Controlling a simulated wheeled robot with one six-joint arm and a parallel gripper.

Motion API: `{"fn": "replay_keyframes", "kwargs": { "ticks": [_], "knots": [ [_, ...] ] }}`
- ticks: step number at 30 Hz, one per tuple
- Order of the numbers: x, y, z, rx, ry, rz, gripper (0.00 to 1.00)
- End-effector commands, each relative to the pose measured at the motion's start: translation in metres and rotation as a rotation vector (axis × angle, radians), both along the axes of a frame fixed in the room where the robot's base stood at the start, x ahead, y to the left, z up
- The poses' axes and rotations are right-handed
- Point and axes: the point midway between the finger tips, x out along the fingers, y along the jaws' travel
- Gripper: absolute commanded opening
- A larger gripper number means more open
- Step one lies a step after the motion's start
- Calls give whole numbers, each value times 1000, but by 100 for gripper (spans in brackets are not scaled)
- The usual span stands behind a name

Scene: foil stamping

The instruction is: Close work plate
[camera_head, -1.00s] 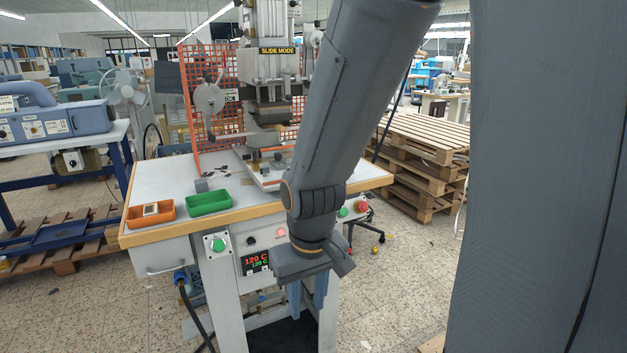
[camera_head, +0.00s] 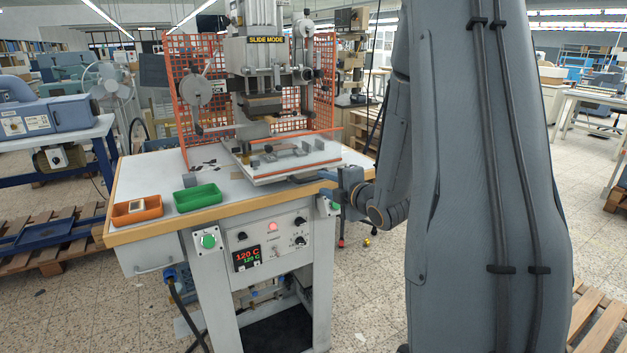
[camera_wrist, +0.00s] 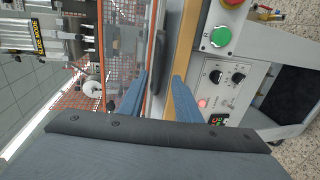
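The work plate (camera_head: 275,176) is a flat pale plate slid out at the front of the foil stamping press (camera_head: 265,75), over the table top. Several grey blocks sit on it, and a clear panel with an orange edge stands along it. A dark handle-like bar (camera_head: 305,180) shows at its near right corner. My gripper (camera_head: 328,183) is at the right front table edge, beside that corner. In the wrist view, its two blue fingers (camera_wrist: 159,80) stand apart, with nothing visibly clamped. I cannot tell whether they touch the bar.
The wooden-edged table (camera_head: 140,190) carries an orange tray (camera_head: 137,216) and a green tray (camera_head: 198,204) at its left. Below the edge are a green button (camera_head: 208,241) and a control panel (camera_head: 270,245). An orange mesh guard (camera_head: 190,110) stands behind.

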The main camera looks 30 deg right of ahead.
Motion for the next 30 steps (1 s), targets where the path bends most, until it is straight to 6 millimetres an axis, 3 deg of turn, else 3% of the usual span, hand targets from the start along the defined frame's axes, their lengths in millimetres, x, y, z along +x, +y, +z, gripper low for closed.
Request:
{"fn": "replay_keyframes", "kwargs": {
  "ticks": [15, 27, 30],
  "knots": [
    [65, 2, -12, -5, -6, 3, 30],
    [75, 2, -15, -5, -5, 2, 30],
    [75, 2, -15, -5, -5, 2, 17]
  ]
}}
